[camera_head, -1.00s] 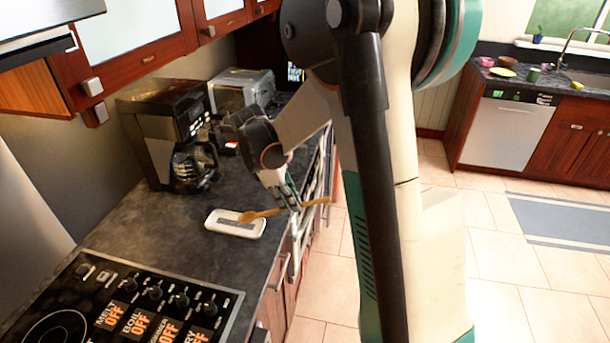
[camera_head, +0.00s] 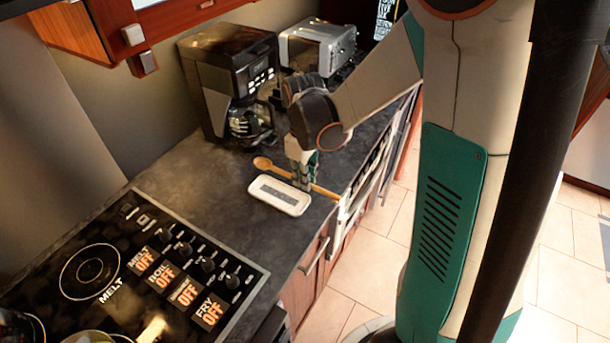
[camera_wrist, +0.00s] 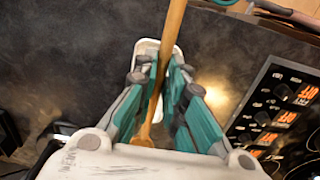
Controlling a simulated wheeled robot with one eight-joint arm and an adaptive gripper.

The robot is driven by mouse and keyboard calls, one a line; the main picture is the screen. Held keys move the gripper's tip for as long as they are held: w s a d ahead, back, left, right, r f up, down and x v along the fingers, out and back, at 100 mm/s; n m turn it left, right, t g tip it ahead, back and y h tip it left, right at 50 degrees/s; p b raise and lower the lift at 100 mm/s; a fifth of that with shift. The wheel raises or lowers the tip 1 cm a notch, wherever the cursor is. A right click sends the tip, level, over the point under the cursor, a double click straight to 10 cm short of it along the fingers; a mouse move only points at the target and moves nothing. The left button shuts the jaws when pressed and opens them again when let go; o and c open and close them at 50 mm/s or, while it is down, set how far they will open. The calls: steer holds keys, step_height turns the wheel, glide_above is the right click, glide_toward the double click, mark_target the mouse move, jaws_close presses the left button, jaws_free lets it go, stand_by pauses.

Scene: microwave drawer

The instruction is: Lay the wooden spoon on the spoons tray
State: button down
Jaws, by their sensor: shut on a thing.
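The wooden spoon (camera_head: 324,190) is held in my gripper (camera_head: 302,184), which is shut on its handle. In the head view its bowl points left and its handle end points right toward the counter's front edge. In the wrist view the spoon (camera_wrist: 172,45) runs from top to bottom between the fingers of my gripper (camera_wrist: 163,75). The white spoons tray (camera_head: 297,207) lies on the counter just in front of the spoon in the head view. In the wrist view the tray's rim (camera_wrist: 147,45) shows behind the fingers, partly hidden. I cannot tell whether spoon and tray touch.
A coffee maker (camera_head: 225,85) and a toaster (camera_head: 318,50) stand at the back of the counter. The stovetop with knobs (camera_head: 130,265) lies to the near left. Bare dark counter (camera_head: 200,180) surrounds the tray's left side.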

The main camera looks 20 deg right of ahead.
mark_target(304, 208)
steer(key=shift+f, duration=0.1)
steer(key=shift+f+b, duration=3.75)
steer(key=shift+f, duration=0.45)
steer(key=c, duration=1.5)
jaws_free()
steer(key=shift+c, duration=0.2)
steer(key=o, duration=0.6)
